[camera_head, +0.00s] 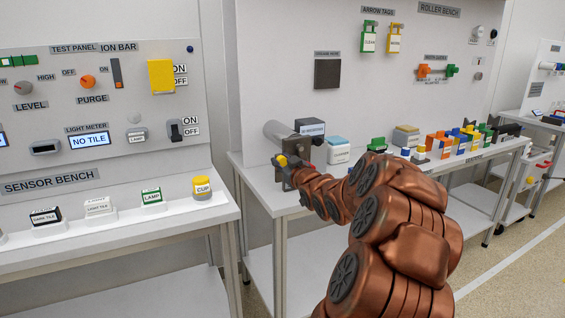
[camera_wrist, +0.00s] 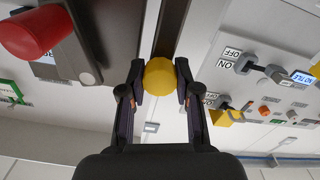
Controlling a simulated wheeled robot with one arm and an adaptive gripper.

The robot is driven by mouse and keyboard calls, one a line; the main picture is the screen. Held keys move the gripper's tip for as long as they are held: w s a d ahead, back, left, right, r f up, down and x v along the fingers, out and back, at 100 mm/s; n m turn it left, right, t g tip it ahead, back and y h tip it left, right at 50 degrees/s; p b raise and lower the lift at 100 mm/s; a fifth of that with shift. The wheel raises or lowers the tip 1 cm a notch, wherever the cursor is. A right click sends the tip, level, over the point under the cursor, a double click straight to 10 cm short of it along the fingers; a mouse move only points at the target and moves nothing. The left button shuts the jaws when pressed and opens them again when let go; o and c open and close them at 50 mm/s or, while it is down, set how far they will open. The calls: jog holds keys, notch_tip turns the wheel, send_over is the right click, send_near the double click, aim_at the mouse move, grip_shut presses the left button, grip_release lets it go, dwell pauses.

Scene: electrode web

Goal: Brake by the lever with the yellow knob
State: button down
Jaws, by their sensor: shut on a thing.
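The lever's yellow knob (camera_wrist: 159,76) sits between the two fingers of my gripper (camera_wrist: 158,84) in the wrist view, with a finger against each side. The dark lever bar (camera_wrist: 172,28) runs from the knob to the top of that view. In the head view the yellow knob (camera_head: 282,160) shows at the left end of the roller bench, in front of a grey cylinder (camera_head: 284,136). My gripper (camera_head: 290,167) is there at the knob, shut on it. My copper arm hides part of the bench behind it.
A red knob (camera_wrist: 36,33) on a grey mount is at the upper left of the wrist view. The roller bench top (camera_head: 243,161) carries several blocks and coloured parts to the right. The sensor bench (camera_head: 105,222) stands at the left, with a gap between the benches.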

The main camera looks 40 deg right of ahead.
jog(key=shift+f, duration=0.1)
dwell(0.3)
jog(key=shift+w+a+f+n+b, duration=0.1)
jog(key=shift+w+a+n+b, duration=0.1)
jog(key=shift+a+n+b, duration=0.6)
jog(key=shift+w+a+f+n+b, duration=0.15)
jog(key=shift+a+n+b, duration=0.1)
jog(key=shift+n+b, duration=0.95)
jog(key=shift+w+a+f+n+b, duration=0.15)
jog(key=shift+a+n+b, duration=0.45)
jog(key=shift+b, duration=0.7)
jog(key=shift+r, duration=0.1)
jog(key=c, duration=0.8)
grip_release()
jog(key=v, duration=1.1)
jog(key=shift+s+a, duration=0.1)
jog(key=shift+s, duration=0.3)
